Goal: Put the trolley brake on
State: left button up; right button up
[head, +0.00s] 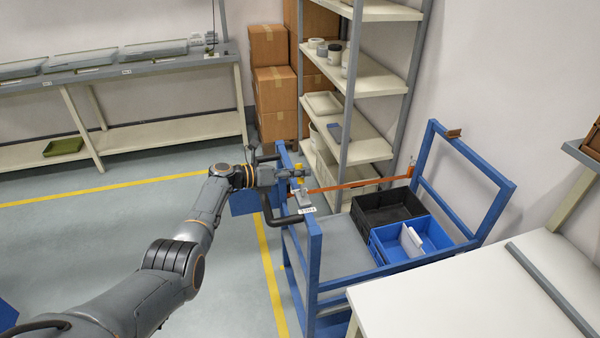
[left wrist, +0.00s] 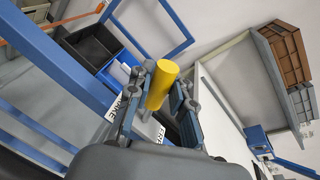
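The trolley has a blue frame (head: 312,262) and a grey deck (head: 335,250). My left gripper (head: 297,174) is at the top of its near end frame, by the black push handle (head: 290,219). A yellow cylindrical knob (head: 299,181) shows at the fingertips. In the left wrist view the yellow knob (left wrist: 162,84) lies between the two fingers of my left gripper (left wrist: 160,95). I cannot tell whether both fingers touch it. A white label (head: 307,210) with dark lettering sits on the frame below the gripper. My right gripper is in neither view.
A black crate (head: 388,208) and a blue crate (head: 376,247) stand on the trolley. A white table (head: 430,300) is close at its right. Shelving (head: 385,105) and cardboard boxes (head: 275,90) stand behind. The floor left of the trolley is open.

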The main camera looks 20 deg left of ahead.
pick_arm(q)
jog(key=o, duration=0.4)
jog(key=shift+a, duration=0.1)
jog(key=shift+c, duration=0.2)
jog(key=v, duration=1.2)
